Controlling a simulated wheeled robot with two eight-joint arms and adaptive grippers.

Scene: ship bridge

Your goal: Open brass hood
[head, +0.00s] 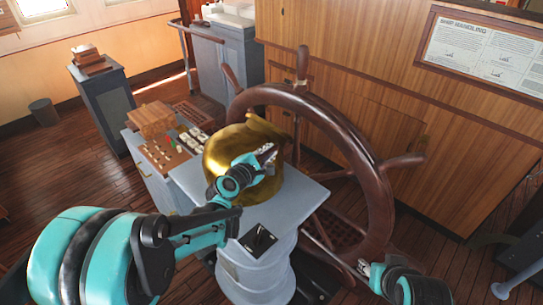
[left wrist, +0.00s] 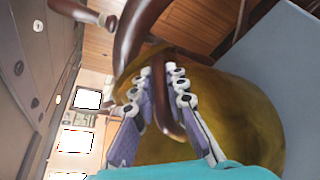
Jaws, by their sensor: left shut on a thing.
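The brass hood (head: 222,150) is a shiny gold, rounded cover on the pale grey pedestal, in front of the ship's wheel. It fills the right middle of the left wrist view (left wrist: 245,115). My left gripper (head: 266,155) is at the hood's near side, its arm hiding part of the brass. In the left wrist view its fingers (left wrist: 165,85) are closed on a dark brown, curved bar that looks like the hood's handle (left wrist: 166,112). What lies under the hood is hidden. My right gripper (head: 368,270) is low at the right, apart from the hood; its jaw opening is unclear.
The large wooden wheel (head: 376,185) stands close behind and right of the hood. A control console (head: 165,150) adjoins on the left. Open plank floor (head: 65,170) lies further left.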

